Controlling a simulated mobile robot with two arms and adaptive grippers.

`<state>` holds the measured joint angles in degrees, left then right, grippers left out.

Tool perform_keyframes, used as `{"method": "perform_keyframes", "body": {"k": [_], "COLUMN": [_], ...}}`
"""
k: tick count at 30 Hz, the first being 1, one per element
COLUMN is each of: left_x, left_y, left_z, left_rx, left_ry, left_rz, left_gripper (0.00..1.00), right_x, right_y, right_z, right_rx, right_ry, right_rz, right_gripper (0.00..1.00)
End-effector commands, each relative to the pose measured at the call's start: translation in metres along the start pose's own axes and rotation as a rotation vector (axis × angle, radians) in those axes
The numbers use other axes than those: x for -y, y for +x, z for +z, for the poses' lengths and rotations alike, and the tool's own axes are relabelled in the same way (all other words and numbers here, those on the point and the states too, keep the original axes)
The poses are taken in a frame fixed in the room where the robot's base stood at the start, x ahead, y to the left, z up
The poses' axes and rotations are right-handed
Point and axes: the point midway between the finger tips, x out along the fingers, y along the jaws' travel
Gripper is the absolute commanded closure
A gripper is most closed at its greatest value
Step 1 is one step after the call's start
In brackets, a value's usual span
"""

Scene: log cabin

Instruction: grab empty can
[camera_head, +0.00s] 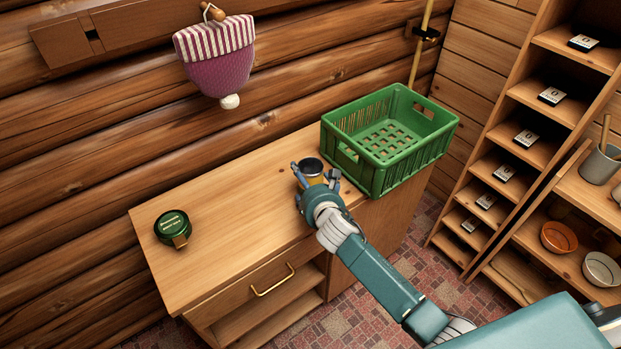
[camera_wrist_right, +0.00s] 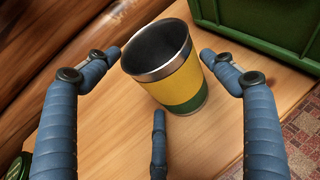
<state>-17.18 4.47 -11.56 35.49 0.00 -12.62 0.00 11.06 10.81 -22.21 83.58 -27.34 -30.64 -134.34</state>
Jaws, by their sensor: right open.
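The can (camera_head: 312,169) stands upright on the wooden cabinet top, left of the green crate. In the right wrist view it is a cup-like can (camera_wrist_right: 184,82) with a silver rim, a yellow band and a green base; its dark inside looks empty. My right gripper (camera_head: 315,174) is at the can, and its near side hides part of it in the head view. In the right wrist view the blue fingers of this gripper (camera_wrist_right: 163,68) are spread on both sides of the can, with a third finger in front below. My left gripper is not in view.
A green crate (camera_head: 440,140) stands empty at the cabinet's right end, close to the can. A dark green round tin (camera_head: 172,226) sits at the left of the cabinet top (camera_head: 235,220). A log wall with a hanging knit hat (camera_head: 216,65) is behind; shelves (camera_head: 540,95) stand at right.

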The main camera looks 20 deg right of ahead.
Motion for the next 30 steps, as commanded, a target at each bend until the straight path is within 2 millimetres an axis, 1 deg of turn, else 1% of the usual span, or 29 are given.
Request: {"method": "perform_keyframes", "body": {"k": [3, 8, 9, 11, 12, 13, 14, 25, 30], "left_x": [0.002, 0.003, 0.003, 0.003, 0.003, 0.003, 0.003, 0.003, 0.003], "left_y": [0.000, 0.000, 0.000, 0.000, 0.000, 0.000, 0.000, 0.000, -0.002], "left_z": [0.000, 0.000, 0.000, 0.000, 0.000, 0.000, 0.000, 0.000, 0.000], "left_rx": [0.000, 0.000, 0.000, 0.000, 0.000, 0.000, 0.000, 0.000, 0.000], "left_ry": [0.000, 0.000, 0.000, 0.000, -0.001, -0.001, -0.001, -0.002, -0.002], "left_rz": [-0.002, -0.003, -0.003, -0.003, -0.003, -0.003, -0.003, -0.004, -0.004], "left_gripper": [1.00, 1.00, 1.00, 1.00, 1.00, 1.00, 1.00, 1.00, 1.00], "right_x": [0.000, 0.000, 0.000, 0.000, 0.000, 0.000, 0.000, 0.000, 0.001], "right_y": [0.005, 0.005, 0.005, 0.005, 0.005, 0.005, 0.005, 0.005, 0.002], "right_z": [0.000, 0.000, 0.000, 0.000, 0.000, 0.000, 0.000, 0.000, 0.010], "right_rx": [0.000, 0.000, 0.000, 0.000, 0.000, 0.000, 0.000, 0.000, 0.002], "right_ry": [0.001, 0.001, 0.001, 0.001, 0.001, 0.001, 0.001, 0.001, -0.001], "right_rz": [0.001, 0.001, 0.001, 0.001, 0.001, 0.001, 0.001, 0.001, 0.000], "right_gripper": [0.17, 0.17, 0.19, 0.31, 0.39, 0.45, 0.49, 0.49, 0.49]}}
